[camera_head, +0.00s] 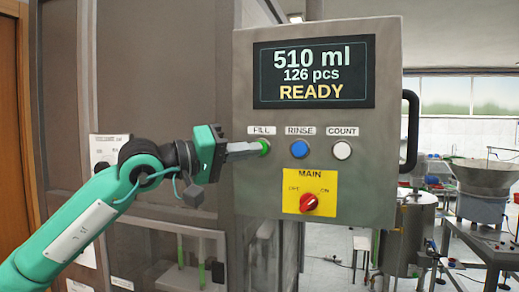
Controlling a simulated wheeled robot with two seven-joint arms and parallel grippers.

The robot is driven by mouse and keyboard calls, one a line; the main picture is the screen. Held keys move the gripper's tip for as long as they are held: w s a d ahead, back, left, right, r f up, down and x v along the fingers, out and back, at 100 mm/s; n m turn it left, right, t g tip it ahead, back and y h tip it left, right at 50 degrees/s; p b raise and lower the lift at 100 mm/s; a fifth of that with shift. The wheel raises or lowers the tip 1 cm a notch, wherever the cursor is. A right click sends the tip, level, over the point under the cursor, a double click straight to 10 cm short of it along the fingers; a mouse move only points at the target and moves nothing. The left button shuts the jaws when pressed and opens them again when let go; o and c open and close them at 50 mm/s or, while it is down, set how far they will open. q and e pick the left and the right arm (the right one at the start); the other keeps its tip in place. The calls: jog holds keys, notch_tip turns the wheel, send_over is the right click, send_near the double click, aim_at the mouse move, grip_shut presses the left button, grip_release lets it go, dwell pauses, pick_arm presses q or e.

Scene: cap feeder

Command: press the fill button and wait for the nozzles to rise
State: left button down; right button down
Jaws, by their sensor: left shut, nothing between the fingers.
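A grey control box (384,185) fills the middle of the view. Its display (313,74) reads 510 ml, 126 pcs, READY. The green fill button (265,147) sits under the FILL label, at the left of the button row. My left gripper (258,149) is shut and empty, its fingertips right at the fill button and partly covering it. I cannot tell whether they touch or press it. My right gripper is not in view. No nozzles can be made out.
A blue RINSE button (299,149) and a white COUNT button (342,150) sit to the right. Below them is a red MAIN switch (309,202) on a yellow plate. A black handle (410,130) sticks out at the box's right side. A steel tank (408,235) stands behind.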

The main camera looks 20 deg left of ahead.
pick_arm(q)
jog(key=shift+w, duration=0.1)
dwell(0.7)
jog(key=shift+w, duration=0.35)
jog(key=shift+w, duration=0.45)
dwell(0.7)
jog(key=shift+s, duration=0.1)
jog(key=shift+s+b, duration=0.75)
jog(key=shift+s, duration=0.05)
